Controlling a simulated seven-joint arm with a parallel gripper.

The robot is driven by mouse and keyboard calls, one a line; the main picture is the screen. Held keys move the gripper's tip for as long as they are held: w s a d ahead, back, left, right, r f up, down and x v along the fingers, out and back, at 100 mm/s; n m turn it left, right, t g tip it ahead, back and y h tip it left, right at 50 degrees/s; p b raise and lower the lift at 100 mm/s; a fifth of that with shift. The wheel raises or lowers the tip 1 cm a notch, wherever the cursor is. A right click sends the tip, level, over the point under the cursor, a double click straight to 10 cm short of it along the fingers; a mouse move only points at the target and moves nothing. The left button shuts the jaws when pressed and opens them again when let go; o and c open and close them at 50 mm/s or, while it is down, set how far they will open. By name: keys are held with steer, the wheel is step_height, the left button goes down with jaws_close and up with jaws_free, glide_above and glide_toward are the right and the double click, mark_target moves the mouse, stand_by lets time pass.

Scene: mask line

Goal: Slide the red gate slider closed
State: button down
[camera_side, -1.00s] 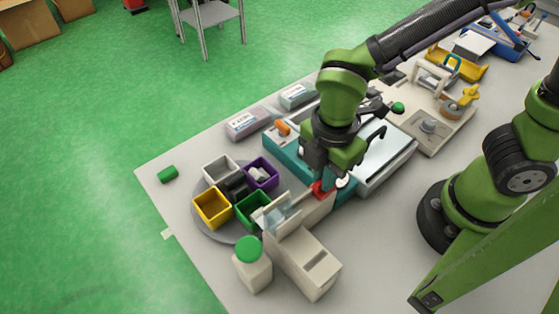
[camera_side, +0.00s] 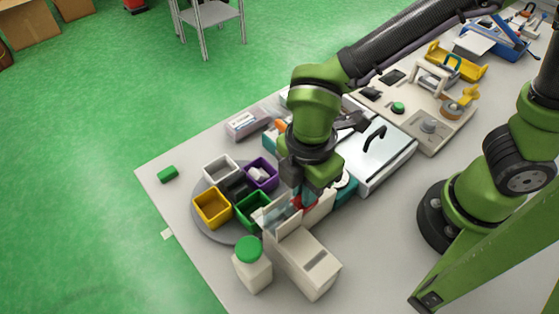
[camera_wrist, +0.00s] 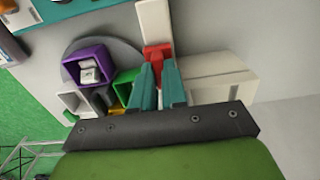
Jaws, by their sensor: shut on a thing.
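The red gate slider (camera_side: 305,201) sits on the pale dispenser rail (camera_side: 320,211), close to the clear panel at its front. In the wrist view the red slider (camera_wrist: 156,56) shows between and beyond the teal fingertips, on the pale rail (camera_wrist: 154,20). My gripper (camera_side: 303,194) points down and is shut on the slider. In the wrist view my gripper (camera_wrist: 158,72) has its two fingers close together at the slider. The slider's lower part is hidden by the fingers.
A round grey turntable (camera_side: 203,225) holds yellow (camera_side: 211,220), green (camera_side: 252,222), purple (camera_side: 262,185) and white (camera_side: 221,166) bins beside the dispenser. A green-capped bottle (camera_side: 252,275) stands in front. A tray with a black handle (camera_side: 374,140) lies behind my gripper.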

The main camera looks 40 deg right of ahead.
mark_target(300, 195)
steer(key=c, duration=1.2)
jaws_free()
steer(key=shift+a, duration=0.2)
steer(key=shift+o, duration=0.2)
steer(key=shift+r, duration=0.1)
step_height(300, 195, up, 17)
steer(key=w+d+f+m+t+y, duration=0.1)
steer(key=d+m+t, duration=0.2)
steer(key=d+m, duration=0.7)
steer(key=w+d+f+m+t+y, duration=0.1)
steer(key=d+m+t, duration=0.3)
steer(key=d+m, duration=0.7)
steer(key=shift+d+f+m, duration=0.2)
steer(key=shift+f+m, duration=0.05)
steer(key=shift+m, duration=0.35)
